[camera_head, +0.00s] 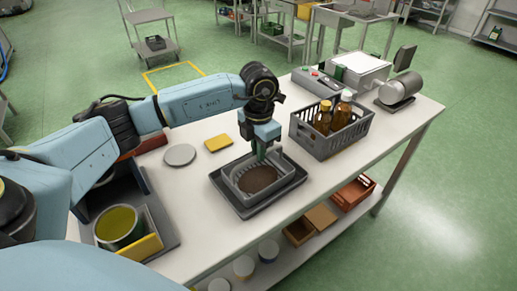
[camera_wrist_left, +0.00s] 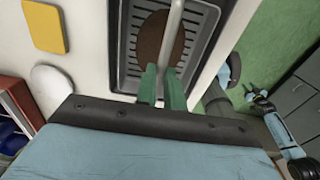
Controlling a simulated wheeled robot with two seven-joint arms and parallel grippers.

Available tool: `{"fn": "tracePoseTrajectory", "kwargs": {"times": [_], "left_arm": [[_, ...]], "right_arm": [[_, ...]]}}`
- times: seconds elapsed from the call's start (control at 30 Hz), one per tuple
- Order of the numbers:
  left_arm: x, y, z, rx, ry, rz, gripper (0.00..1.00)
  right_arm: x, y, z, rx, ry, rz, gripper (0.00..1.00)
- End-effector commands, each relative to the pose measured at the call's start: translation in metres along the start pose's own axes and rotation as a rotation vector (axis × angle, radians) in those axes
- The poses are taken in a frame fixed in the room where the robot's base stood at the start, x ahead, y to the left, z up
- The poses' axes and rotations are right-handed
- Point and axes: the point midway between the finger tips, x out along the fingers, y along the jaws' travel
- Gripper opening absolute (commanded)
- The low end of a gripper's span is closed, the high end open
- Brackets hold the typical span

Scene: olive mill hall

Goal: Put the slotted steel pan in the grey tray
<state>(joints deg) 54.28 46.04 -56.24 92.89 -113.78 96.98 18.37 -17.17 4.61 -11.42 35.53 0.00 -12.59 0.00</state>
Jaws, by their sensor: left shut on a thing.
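The slotted steel pan (camera_head: 240,182) is a light grey, slotted-walled pan with a round brown patch inside. It sits within the outline of the dark grey tray (camera_head: 245,210) on the white table; I cannot tell whether it rests on the tray floor or hangs just above. My left gripper (camera_head: 262,157) points down at the pan's far side. In the left wrist view, its green fingers (camera_wrist_left: 162,88) are shut on the pan around a pale bar, with the pan's slots (camera_wrist_left: 200,25) beyond. The fingertip contact is partly hidden.
A grey crate (camera_head: 306,137) with brown bottles stands right of the tray. A yellow block (camera_head: 218,142) and a pale disc (camera_head: 180,155) lie to the left. A green-filled pot (camera_head: 118,228) stands front left. A scale (camera_head: 362,68) and a metal machine (camera_head: 398,90) stand at the far end.

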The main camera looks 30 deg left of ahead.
Motion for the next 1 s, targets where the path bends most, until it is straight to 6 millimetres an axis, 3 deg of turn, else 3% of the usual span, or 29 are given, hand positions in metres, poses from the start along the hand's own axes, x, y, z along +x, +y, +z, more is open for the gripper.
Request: {"fn": "tracePoseTrajectory", "kwargs": {"times": [0.17,0.2,0.37,0.73,1.0], "left_arm": [[0.002,0.0,0.0,0.0,-0.001,0.0,0.0],[0.003,0.0,0.0,0.0,0.001,0.0,0.11],[0.002,0.0,0.0,0.0,0.001,0.0,0.32],[-0.004,0.0,0.0,0.0,-0.001,0.0,0.32],[-0.053,0.001,0.001,0.001,-0.004,0.002,0.32]], "right_arm": [[0.003,-0.001,0.0,0.0,0.001,-0.001,0.35],[0.003,-0.001,0.0,0.0,0.001,-0.001,0.35],[0.002,-0.002,0.0,0.0,0.001,-0.002,0.35],[-0.001,-0.002,-0.001,0.0,0.001,-0.002,0.35],[0.0,-0.002,-0.001,0.0,0.0,-0.002,0.35]]}}
